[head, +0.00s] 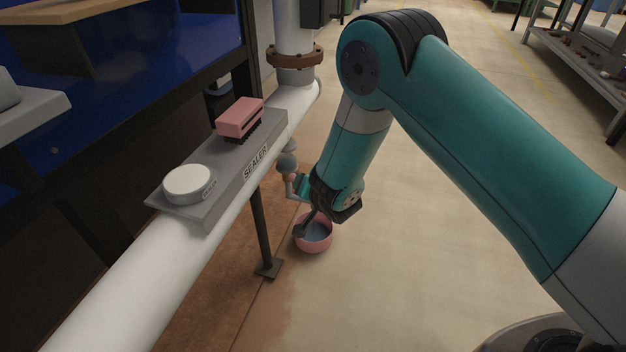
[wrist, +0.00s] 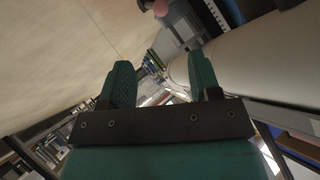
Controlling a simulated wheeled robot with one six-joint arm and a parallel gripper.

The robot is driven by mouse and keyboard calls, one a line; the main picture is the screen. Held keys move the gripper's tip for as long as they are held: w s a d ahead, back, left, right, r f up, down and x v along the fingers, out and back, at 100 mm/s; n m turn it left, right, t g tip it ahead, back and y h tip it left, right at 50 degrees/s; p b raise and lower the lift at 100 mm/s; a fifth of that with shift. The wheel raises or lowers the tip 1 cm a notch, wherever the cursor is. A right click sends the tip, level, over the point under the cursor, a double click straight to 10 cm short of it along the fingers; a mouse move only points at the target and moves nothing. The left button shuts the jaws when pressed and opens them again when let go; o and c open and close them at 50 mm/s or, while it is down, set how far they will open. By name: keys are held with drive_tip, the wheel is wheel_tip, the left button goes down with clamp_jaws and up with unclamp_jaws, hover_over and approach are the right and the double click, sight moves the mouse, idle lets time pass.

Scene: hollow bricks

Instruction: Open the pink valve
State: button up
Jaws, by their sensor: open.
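The small valve (head: 288,163) hangs from the underside of the white pipe in the head view. It has a rounded grey body, with a bit of pink and a pale elbow spout below. My gripper (head: 302,187) is close by its right side in the head view and partly hides it; I cannot tell whether they touch. In the wrist view my gripper (wrist: 163,78) has its two green fingers apart with nothing between them. A pink rounded end (wrist: 160,8) shows at the top edge of the wrist view, outside the fingers; it may be the valve's handle.
The white pipe (head: 130,285) runs diagonally, held by a dark post (head: 262,225). A grey plate (head: 225,180) marked SEALER carries a pink brush (head: 239,118) and a white tin (head: 187,184). A pink bucket (head: 326,242) stands below my gripper.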

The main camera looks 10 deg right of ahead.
drive_tip(key=shift+v, duration=1.05)
drive_tip(key=shift+c, duration=0.4)
